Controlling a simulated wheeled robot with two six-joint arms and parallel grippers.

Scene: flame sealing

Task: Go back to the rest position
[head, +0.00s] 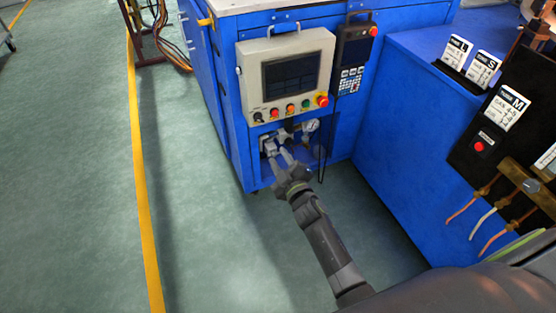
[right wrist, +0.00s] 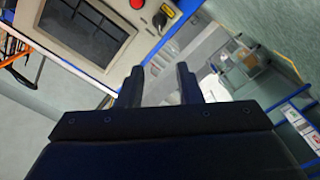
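My right gripper (head: 279,158) reaches in from the bottom right of the head view. It is in front of the lower part of a blue machine cabinet (head: 228,75), close to small grey fittings (head: 270,146) under the control panel. I cannot tell whether it touches them. In the right wrist view my right gripper (right wrist: 158,85) has its two dark fingers apart, with nothing held between them. My left gripper is not in view.
A control panel (head: 250,75) with a screen and coloured buttons fronts the cabinet; a gauge (head: 311,125) sits below it. Another blue cabinet (head: 420,140) with cards and hoses stands at right. The green floor (head: 75,170) at left is clear.

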